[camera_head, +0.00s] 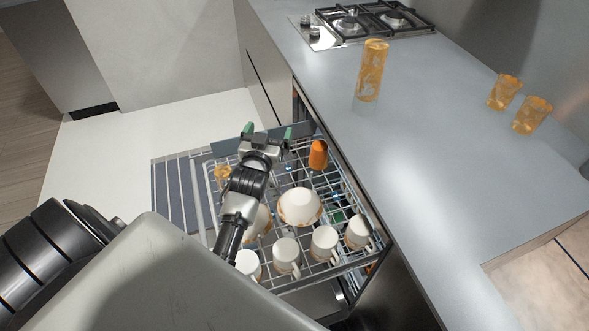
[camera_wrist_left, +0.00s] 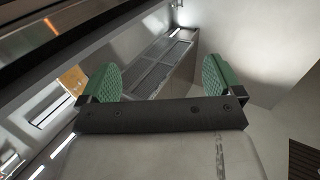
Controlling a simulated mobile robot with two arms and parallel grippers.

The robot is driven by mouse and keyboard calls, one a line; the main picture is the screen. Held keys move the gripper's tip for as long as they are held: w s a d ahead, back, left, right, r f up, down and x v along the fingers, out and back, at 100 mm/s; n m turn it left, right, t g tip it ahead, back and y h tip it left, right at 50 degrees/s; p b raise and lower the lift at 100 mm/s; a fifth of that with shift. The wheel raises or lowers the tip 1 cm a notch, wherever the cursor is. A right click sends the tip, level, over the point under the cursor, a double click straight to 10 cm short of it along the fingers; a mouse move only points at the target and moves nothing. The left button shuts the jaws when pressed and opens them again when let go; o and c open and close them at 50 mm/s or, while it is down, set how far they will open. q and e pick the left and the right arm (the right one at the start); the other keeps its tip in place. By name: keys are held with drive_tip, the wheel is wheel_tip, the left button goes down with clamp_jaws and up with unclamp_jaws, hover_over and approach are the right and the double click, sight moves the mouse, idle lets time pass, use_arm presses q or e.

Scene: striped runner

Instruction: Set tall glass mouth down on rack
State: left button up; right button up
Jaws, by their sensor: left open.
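The tall glass (camera_head: 372,70), amber and patterned, stands upright on the grey counter, right of the rack. The pulled-out dishwasher rack (camera_head: 180,190) is a wire grid holding cups and bowls. My left gripper (camera_head: 268,131) is open and empty, with green finger pads, over the far side of the rack and apart from the tall glass. The open fingers also show in the left wrist view (camera_wrist_left: 160,78), with nothing between them. The tall glass cannot be clearly made out there. My left arm hides part of the rack. My right gripper is out of view.
Several white cups (camera_head: 286,256) fill the rack's near row, with a white bowl (camera_head: 300,206) behind. An orange cup (camera_head: 318,155) and an amber glass (camera_head: 222,173) are farther back. Two short amber glasses (camera_head: 517,105) stand on the counter at right. A gas hob (camera_head: 360,20) lies beyond.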

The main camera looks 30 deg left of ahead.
use_arm(q)
drive_tip(key=s+d+r+m+h, duration=0.1)
drive_tip(key=s+d+h, duration=0.1)
drive_tip(key=s+d, duration=0.2)
drive_tip(key=s+d+r+m+t+h, duration=0.1)
drive_tip(key=s+d, duration=0.3)
drive_tip(key=d, duration=0.4)
drive_tip(key=shift+d+m+h, duration=0.4)
drive_tip(key=shift+h, duration=0.3)
